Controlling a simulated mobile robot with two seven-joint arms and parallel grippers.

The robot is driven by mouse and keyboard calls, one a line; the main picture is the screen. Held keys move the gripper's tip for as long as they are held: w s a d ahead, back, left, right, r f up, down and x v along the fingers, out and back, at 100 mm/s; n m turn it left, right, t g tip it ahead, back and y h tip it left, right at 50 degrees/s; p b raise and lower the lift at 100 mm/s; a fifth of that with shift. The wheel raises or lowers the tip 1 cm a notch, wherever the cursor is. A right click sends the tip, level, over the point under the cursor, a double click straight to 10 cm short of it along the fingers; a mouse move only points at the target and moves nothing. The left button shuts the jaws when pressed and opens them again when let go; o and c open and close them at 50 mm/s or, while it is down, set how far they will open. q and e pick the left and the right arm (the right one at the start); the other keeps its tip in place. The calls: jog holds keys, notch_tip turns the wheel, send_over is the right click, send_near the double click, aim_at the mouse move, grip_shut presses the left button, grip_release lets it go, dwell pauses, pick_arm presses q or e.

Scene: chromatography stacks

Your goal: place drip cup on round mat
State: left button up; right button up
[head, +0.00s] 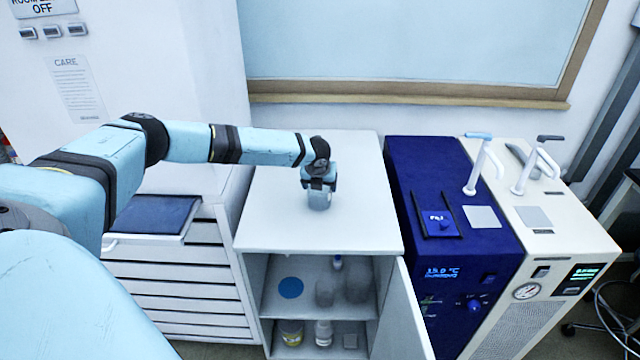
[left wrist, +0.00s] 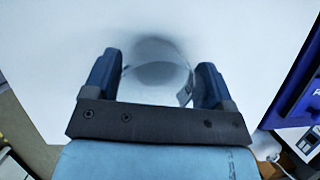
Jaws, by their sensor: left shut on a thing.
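My left gripper (head: 319,183) is over the white top of the cabinet, pointing down. It is shut on a clear, greyish cup (head: 319,201), taken to be the drip cup. In the left wrist view the cup (left wrist: 157,78) sits between the two dark blue fingers, with a small tab or label on its right side. The cup is at or just above the cabinet top; I cannot tell whether it touches. The round mat (head: 290,288) is a flat blue disc on the upper shelf inside the open cabinet, lower and to the left of the cup. My right gripper is not in view.
The cabinet top (head: 270,215) is otherwise clear. Its door (head: 407,315) stands open at the right. A blue chiller (head: 440,180) and a white unit (head: 560,235) stand to the right.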

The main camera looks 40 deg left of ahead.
pick_arm(q)
jog(key=o, duration=0.9)
jog(key=shift+c, duration=0.2)
